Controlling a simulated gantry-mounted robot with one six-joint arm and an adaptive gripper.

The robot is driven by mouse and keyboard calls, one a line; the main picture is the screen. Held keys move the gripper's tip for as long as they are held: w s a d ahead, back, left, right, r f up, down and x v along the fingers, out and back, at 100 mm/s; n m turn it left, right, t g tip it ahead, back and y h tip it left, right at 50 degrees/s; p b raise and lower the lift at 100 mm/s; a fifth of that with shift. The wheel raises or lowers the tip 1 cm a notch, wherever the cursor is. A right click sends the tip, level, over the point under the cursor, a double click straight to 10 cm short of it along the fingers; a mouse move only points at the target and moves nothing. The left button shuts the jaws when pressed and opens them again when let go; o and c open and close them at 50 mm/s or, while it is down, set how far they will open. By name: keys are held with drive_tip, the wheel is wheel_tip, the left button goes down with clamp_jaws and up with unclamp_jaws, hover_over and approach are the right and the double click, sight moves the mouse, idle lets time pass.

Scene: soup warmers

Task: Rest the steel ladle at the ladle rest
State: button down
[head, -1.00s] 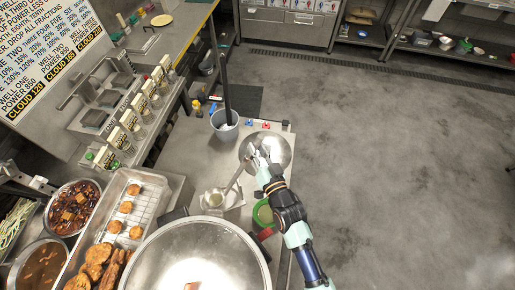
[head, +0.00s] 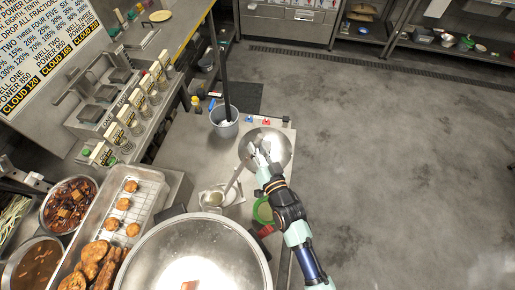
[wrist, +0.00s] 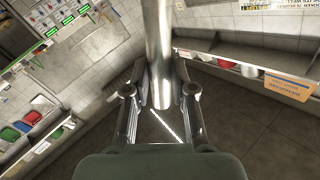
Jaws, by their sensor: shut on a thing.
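The steel ladle's handle (wrist: 157,45) rises between my gripper's fingers in the wrist view. In the head view its handle (head: 234,181) slants down-left from my gripper (head: 262,160) to the bowl (head: 212,198). My gripper (wrist: 160,92) is shut on the handle near its upper end. The bowl appears over a small pale patch (head: 233,197) on the steel counter. I cannot tell whether this is the ladle rest, or whether the bowl touches it.
A round steel dish (head: 283,148) lies behind my gripper. A grey bucket (head: 224,122) stands farther back, and a green-rimmed container (head: 262,212) is close to my wrist. A large round steel lid (head: 190,250) fills the front. Trays of food stand at left; open floor lies right.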

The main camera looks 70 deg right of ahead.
drive_tip(key=shift+f, duration=0.2)
drive_tip(key=c, duration=0.9)
unclamp_jaws()
drive_tip(key=v, duration=1.2)
